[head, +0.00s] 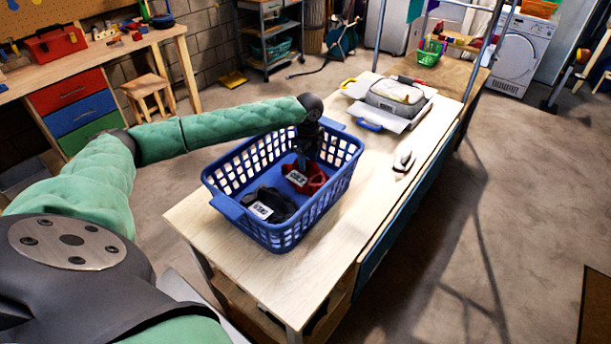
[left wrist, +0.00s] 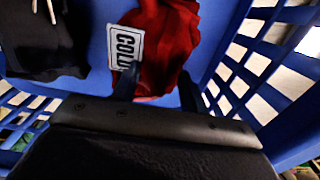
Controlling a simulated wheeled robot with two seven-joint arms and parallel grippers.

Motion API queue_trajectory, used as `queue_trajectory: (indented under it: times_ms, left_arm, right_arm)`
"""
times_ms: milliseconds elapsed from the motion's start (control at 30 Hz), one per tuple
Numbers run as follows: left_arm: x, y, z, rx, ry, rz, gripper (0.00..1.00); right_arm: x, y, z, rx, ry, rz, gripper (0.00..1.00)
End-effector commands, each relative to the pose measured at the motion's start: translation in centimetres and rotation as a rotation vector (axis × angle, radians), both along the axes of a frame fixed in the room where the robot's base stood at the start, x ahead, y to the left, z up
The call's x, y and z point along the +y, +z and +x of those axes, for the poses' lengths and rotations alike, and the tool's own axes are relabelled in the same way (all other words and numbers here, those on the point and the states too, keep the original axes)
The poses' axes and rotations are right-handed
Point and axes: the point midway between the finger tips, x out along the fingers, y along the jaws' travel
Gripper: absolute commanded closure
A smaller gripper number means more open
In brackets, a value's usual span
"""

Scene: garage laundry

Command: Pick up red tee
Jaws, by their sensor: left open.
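The red tee (head: 305,179) lies crumpled in the blue laundry basket (head: 230,209), with a white tag on it. In the left wrist view the red tee (left wrist: 170,45) shows below my fingers, and its tag reads COLD. My left gripper (head: 303,165) reaches down into the basket at the red tee. In the left wrist view its two fingers (left wrist: 158,88) are apart, at the near edge of the red cloth. Whether they touch the cloth I cannot tell. My right gripper is not in view.
A dark garment (head: 275,203) with a white tag lies beside the red tee in the basket. The basket walls stand close around my gripper. The table's front end is bare.

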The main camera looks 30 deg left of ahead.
Motion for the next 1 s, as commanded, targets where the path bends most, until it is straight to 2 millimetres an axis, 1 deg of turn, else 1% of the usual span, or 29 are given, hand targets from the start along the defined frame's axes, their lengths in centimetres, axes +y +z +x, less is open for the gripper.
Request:
queue_trajectory:
  times_ms: [33, 67, 200, 267, 667, 767, 800, 833, 1000]
  left_arm:
    - [0.0, 0.0, 0.0, 0.0, 0.0, 0.0, 0.56]
    - [0.0, 0.0, 0.0, 0.0, 0.0, 0.0, 0.6]
    - [0.0, 0.0, 0.0, 0.0, 0.0, 0.0, 0.88]
    - [0.0, 0.0, 0.0, 0.0, 0.0, 0.0, 1.0]
    - [0.0, 0.3, 0.1, -0.002, 0.0, 0.0, 1.0]
    - [0.0, 0.9, 0.1, -0.003, 0.0, -0.001, 1.0]
    - [0.0, 1.4, 0.1, -0.003, 0.0, -0.001, 1.0]
    - [0.0, 1.7, 0.1, -0.003, 0.0, -0.001, 1.0]
    - [0.0, 4.5, 0.1, -0.004, -0.001, 0.0, 1.0]
  right_arm:
    - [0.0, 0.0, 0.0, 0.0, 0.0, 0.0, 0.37]
    - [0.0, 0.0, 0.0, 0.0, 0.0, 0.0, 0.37]
    - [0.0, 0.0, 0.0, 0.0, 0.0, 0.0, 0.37]
    - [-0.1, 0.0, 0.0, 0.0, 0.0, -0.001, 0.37]
    - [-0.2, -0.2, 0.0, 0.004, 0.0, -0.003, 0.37]
    - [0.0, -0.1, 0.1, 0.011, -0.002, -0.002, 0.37]
    - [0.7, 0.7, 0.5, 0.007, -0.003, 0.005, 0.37]
    - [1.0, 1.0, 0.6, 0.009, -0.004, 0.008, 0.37]
    - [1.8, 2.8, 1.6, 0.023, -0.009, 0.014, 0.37]
